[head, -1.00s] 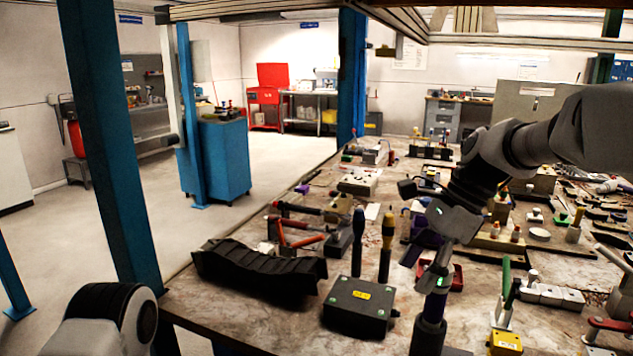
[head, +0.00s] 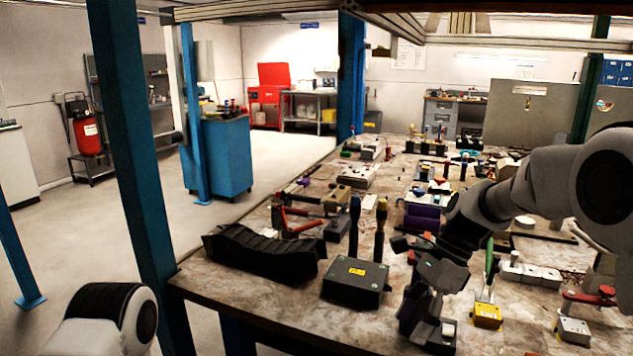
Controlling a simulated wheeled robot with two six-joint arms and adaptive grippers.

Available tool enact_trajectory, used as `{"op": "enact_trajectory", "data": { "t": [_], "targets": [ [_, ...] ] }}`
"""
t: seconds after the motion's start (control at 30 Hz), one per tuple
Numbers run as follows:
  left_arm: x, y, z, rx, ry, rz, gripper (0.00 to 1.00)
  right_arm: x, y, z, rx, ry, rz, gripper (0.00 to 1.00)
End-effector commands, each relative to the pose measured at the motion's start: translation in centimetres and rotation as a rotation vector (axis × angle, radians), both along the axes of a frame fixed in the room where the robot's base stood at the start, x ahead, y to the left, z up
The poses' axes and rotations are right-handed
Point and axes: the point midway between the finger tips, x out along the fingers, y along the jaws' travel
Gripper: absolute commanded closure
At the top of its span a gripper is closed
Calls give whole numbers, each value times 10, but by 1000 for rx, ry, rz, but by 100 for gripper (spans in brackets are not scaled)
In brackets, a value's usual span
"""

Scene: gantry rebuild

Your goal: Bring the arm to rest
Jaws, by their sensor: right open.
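My right arm comes in from the right, and its gripper (head: 428,322) hangs low over the front of the workbench (head: 270,312), fingers pointing down. Its jaws are open. I cannot tell whether the fingertips touch anything, and the bench right behind them is hidden. A black box with a yellow label (head: 354,281) stands just left of the gripper, apart from it. Two upright dark-handled tools (head: 379,231) stand behind that box. My left arm shows only as a rounded grey link at the lower left; its gripper is out of view.
A black ribbed tray-like piece (head: 262,252) lies at the bench's left edge. Yellow-based (head: 487,316) and red-handled (head: 590,296) clamps stand right of the gripper. Clutter covers the bench behind.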

Motion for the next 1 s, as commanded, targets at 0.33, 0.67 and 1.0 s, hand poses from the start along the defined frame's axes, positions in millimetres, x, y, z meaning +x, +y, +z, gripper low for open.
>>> {"op": "enact_trajectory", "data": {
  "t": [0.33, 0.67, 1.0],
  "targets": [
    [0, 0, 0, 0, 0, 0, 0, -85, -13, -152, -60, 298, 24, 40],
    [0, 0, 0, 0, 1, 0, 0, -275, -61, -325, -141, 307, 398, 40],
    [0, 0, 0, 0, 0, 0, 0, -339, -86, -357, -111, -293, 1176, 40]
  ]
}}
